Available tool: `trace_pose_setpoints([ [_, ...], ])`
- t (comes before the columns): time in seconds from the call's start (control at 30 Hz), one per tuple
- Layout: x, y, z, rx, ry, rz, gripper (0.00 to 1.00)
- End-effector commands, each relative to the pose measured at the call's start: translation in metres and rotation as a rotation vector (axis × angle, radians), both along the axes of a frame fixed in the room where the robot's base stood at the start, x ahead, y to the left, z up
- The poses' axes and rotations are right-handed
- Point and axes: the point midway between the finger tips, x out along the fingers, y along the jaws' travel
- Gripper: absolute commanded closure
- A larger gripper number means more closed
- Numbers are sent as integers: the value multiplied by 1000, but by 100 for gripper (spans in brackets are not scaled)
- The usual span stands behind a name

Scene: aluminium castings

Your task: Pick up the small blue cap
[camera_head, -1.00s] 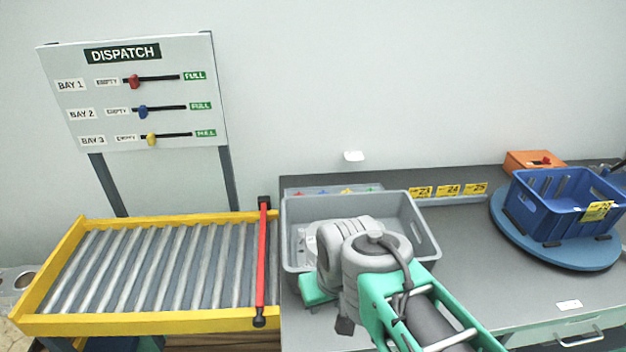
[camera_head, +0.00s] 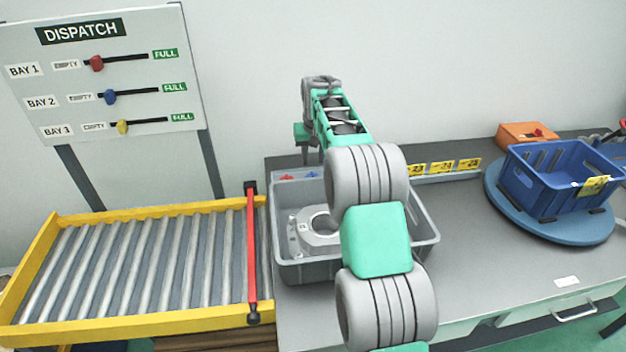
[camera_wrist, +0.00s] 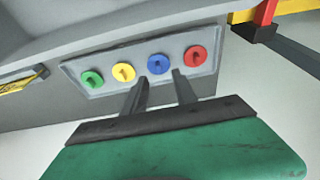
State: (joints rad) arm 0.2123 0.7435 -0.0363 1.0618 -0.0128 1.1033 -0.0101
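The small blue cap (camera_wrist: 158,64) sits in a pale strip (camera_wrist: 108,62) in the wrist view, between a yellow cap (camera_wrist: 123,72) and a red cap (camera_wrist: 196,56). It also shows in the head view (camera_head: 312,174), behind the grey crate. My gripper (camera_wrist: 160,80) is open and empty, its two dark fingers apart. Their tips lie just below the blue cap in the picture, one to each side of it. I cannot tell how far the tips are from the cap. In the head view my gripper end (camera_head: 305,150) is above the strip.
A green cap (camera_wrist: 92,79) is at the strip's other end. A grey crate (camera_head: 430,238) holding a grey casting (camera_head: 318,240) stands in front of the strip. A roller conveyor (camera_head: 140,270) with a red bar (camera_head: 251,250) is left. A blue crate (camera_head: 545,190) stands right.

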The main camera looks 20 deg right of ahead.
Motion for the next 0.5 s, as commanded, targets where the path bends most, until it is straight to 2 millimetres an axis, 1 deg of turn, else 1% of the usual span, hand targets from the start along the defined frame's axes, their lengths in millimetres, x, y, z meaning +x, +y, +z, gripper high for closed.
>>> trace_pose_setpoints([
  [0.03, 6, -6, -6, 1, 0, -6, 66],
  [0.1, 11, -10, -13, 0, 0, -9, 66],
  [0.37, 22, -12, -45, 0, 2, -10, 66],
  [0.5, 31, -13, -69, 0, 2, -10, 66],
])
